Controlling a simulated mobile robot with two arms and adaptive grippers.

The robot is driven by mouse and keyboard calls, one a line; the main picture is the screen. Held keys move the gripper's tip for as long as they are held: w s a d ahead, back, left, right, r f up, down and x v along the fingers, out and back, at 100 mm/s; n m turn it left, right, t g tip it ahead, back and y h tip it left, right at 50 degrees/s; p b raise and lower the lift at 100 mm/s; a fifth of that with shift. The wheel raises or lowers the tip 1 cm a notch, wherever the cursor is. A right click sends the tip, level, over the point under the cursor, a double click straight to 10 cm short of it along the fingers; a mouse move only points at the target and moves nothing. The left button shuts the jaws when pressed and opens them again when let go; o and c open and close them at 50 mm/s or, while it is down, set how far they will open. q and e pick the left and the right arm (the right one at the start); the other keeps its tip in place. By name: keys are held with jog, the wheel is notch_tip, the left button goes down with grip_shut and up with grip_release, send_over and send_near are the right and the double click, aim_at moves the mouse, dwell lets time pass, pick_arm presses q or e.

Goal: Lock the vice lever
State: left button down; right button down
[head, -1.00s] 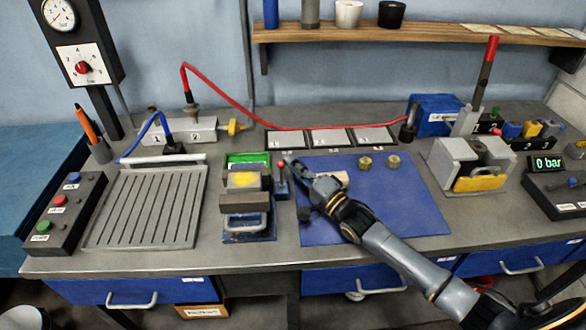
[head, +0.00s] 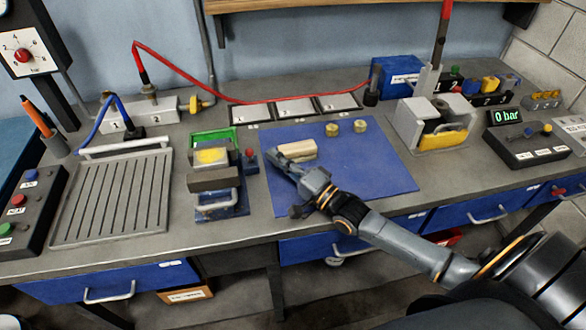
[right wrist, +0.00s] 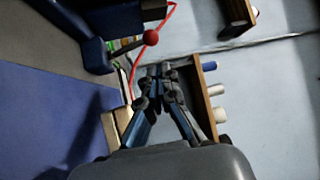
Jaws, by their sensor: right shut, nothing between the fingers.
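The vice (head: 216,183) stands on a blue base on the bench, with grey jaws around a block with a yellow top (head: 211,157). Its lever, with a red knob (head: 249,154), stands just to the right of the jaws. The red knob (right wrist: 151,37) and its rod also show in the right wrist view, ahead of the fingers and a little to the left. My right gripper (head: 273,157) is shut and empty, to the right of the knob and apart from it. Its fingertips (right wrist: 161,70) meet in the wrist view. My left gripper is not in view.
A blue mat (head: 345,185) holds a pale wooden block (head: 297,150) close to my right gripper and two brass pieces (head: 346,127). A grooved tray (head: 112,198) lies left of the vice. A red hose (head: 200,91) arches behind.

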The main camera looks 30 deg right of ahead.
jog(key=v, duration=0.6)
jog(key=shift+s, duration=0.3)
